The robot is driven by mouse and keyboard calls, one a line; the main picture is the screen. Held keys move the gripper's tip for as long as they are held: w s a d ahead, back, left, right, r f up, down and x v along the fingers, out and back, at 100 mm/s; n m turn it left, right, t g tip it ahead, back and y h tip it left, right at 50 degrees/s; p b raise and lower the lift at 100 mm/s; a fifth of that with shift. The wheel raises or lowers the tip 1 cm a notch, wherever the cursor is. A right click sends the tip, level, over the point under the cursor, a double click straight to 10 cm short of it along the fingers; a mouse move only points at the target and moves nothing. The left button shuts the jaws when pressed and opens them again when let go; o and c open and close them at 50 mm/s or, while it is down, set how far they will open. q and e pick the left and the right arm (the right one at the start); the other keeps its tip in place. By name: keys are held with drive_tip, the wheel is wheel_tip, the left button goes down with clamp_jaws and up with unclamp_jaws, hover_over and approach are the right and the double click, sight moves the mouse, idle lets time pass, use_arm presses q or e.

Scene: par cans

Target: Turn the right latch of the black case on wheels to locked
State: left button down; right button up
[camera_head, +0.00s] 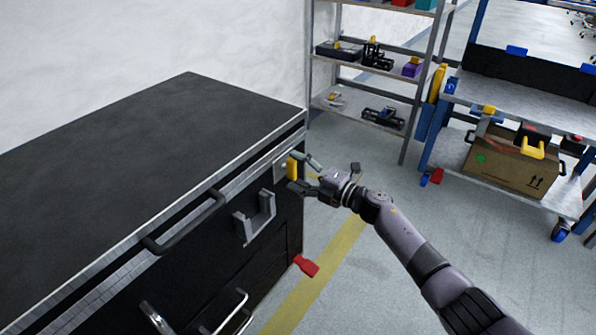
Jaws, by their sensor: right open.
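The black case (150,130) on wheels stands at the left with its lid down. Its right latch (292,168) is a yellow piece on a metal plate at the right end of the front, just under the lid's edge. My right gripper (299,172) is open, with its fingers around or beside the yellow piece; I cannot tell whether they touch it. The latch's exact turn is hard to read. My left gripper is not in view.
A bar handle (187,222) and a grey bracket (255,218) stick out from the case front, left of the latch. A red piece (306,266) shows low by the case.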

drive_tip(key=v, duration=1.2)
drive_tip(key=shift+a, duration=0.1)
